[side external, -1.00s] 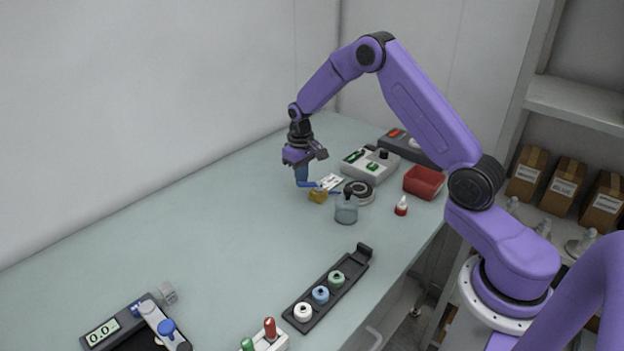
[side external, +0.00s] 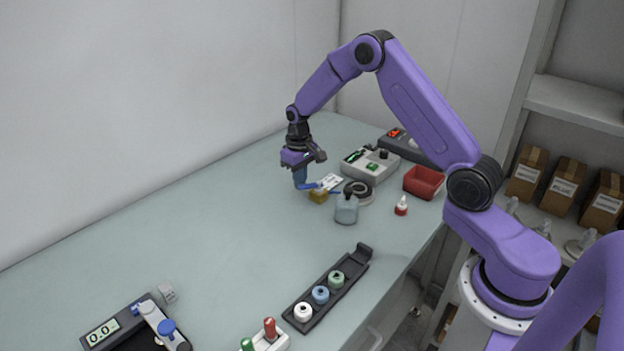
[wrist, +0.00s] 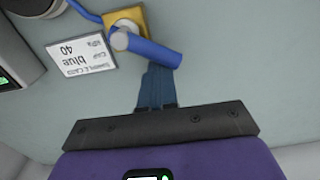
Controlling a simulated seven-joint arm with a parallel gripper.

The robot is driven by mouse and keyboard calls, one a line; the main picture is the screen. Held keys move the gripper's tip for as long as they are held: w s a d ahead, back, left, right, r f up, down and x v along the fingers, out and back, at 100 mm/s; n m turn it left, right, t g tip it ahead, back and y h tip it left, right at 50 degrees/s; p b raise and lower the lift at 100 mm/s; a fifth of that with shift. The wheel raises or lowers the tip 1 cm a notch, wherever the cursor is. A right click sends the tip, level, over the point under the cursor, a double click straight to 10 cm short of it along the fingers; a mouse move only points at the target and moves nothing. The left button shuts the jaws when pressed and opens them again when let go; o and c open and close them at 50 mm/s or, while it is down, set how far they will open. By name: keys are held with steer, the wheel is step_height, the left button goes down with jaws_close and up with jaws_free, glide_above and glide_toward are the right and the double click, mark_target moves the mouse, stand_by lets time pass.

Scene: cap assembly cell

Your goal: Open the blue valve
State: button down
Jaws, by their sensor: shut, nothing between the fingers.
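The blue valve has a brass block (side external: 318,196) with a blue lever handle (side external: 310,185) on top. In the wrist view the brass block (wrist: 138,16) is at the top, and the blue handle (wrist: 155,52) points right and slightly down from its pale pivot. A blue hose leaves the block. My gripper (side external: 301,186) is low over the bench at the valve's left. Its blue fingers (wrist: 158,75) are shut together with nothing between them. Their tips are close to the handle's free end; I cannot tell whether they touch.
A white card (wrist: 80,58) reading "blue" and "40" lies beside the valve.

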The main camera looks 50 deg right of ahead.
mark_target(300, 189)
steer(key=shift+s+a, duration=0.25)
steer(key=shift+a, duration=0.15)
steer(key=shift+s+a, duration=0.35)
steer(key=shift+a, duration=0.05)
steer(key=shift+s+a, duration=0.1)
steer(key=shift+s, duration=0.05)
stand_by(0.5)
steer(key=shift+s+a, duration=0.15)
steer(key=shift+s, duration=0.15)
steer(key=shift+s+a, duration=0.1)
stand_by(0.3)
steer(key=shift+r, duration=4)
